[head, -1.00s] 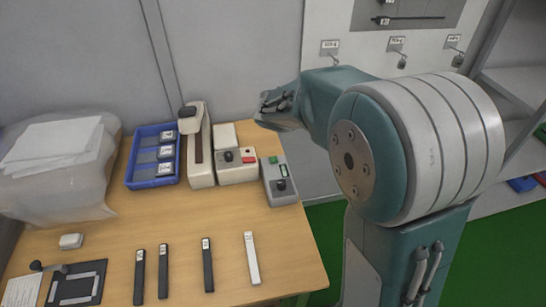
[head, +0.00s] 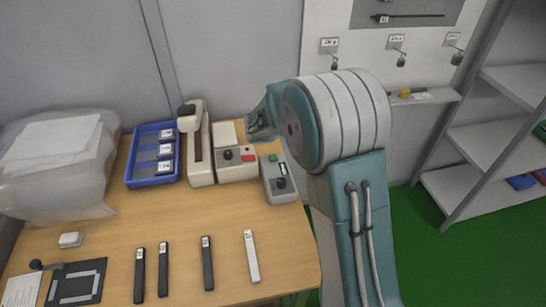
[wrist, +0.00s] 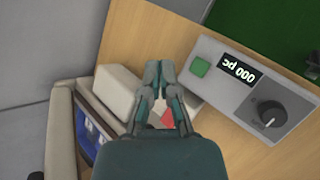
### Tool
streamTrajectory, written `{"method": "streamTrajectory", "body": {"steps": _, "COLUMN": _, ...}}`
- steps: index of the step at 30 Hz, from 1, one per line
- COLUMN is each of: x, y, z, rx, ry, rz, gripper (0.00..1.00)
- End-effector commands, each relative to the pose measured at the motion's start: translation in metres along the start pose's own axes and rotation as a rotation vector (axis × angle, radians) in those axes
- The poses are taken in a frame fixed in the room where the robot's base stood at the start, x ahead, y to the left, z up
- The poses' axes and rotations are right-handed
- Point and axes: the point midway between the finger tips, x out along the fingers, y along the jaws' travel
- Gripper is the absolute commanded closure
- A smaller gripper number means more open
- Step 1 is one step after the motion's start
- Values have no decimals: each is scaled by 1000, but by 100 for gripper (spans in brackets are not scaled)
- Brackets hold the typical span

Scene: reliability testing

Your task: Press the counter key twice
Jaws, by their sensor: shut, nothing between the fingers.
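The counter (head: 283,188) is a small grey box at the right side of the table, with a green key (head: 273,158), a small dark display and a black knob. In the wrist view the green key (wrist: 200,66) lies right of my fingertips, and the display (wrist: 239,74) appears upside down and seems to read 000. My gripper (head: 255,131) is shut and empty, above the back right of the table. In the wrist view its fingertips (wrist: 161,69) are together, left of the green key and apart from it.
A cream unit (head: 237,170) with a black knob and red button (wrist: 168,118) stands left of the counter. Beyond it are a tall cream device (head: 199,160) and a blue bin (head: 145,182). Dark bars (head: 163,270) and a white bar (head: 251,256) lie in front.

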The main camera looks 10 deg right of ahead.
Motion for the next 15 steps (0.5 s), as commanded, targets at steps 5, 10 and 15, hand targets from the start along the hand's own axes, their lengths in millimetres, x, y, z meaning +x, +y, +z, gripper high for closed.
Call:
{"method": "streamTrajectory", "body": {"steps": 5, "x": 17, "y": -13, "z": -13, "rx": -3, "ry": 3, "rz": -4, "gripper": 100}}
{"method": "streamTrajectory", "body": {"steps": 10, "x": 32, "y": -24, "z": -24, "rx": -2, "ry": 2, "rz": -3, "gripper": 100}}
{"method": "streamTrajectory", "body": {"steps": 15, "x": 44, "y": -33, "z": -33, "rx": -1, "ry": 2, "rz": -2, "gripper": 100}}
